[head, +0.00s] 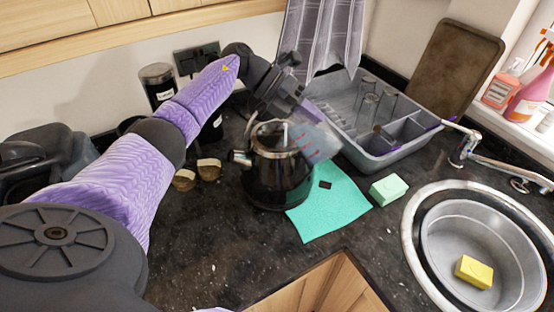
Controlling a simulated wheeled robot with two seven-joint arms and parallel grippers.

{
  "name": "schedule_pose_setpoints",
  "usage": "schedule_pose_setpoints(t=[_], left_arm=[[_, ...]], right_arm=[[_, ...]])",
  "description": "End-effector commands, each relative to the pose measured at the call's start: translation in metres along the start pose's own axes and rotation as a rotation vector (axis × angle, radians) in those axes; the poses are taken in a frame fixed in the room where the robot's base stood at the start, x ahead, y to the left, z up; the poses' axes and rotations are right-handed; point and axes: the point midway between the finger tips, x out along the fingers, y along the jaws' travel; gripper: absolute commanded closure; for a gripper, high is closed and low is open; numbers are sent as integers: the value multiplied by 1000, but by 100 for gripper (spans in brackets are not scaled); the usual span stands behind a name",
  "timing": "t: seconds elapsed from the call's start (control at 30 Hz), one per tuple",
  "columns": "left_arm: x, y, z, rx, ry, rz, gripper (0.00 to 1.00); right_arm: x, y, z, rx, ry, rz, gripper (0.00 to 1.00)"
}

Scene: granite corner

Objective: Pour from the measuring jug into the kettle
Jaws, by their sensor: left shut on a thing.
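The kettle (277,175) is dark and glossy with a metal rim and spout, and stands upright on the granite counter. The measuring jug (318,143) is clear with red markings and is tilted over the right side of the kettle's top. A pale streak shows between the jug and the kettle's opening. My left gripper (297,108) is above the kettle, shut on the jug. The jug's handle and the fingertips are partly hidden. My right gripper is not in view.
A teal cloth (328,207) lies right of the kettle, with a green sponge (388,190) beside it. A grey dish rack (376,157) stands behind. The sink (412,243) holds a yellow sponge (474,272). Small jars (208,170) stand left of the kettle. The front counter is clear.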

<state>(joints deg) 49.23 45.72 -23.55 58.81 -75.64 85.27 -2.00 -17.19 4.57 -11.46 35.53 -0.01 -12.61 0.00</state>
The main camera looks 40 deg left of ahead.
Motion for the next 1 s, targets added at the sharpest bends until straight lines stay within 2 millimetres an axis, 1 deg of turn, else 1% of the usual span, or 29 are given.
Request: schedule_pose_setpoints(t=[0.47, 1.0], left_arm=[[-3, 2, 2, -27, -3, -61, 100], [-4, 2, 2, -29, -3, -66, 100]], right_arm=[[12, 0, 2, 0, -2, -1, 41], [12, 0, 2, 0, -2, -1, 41]])
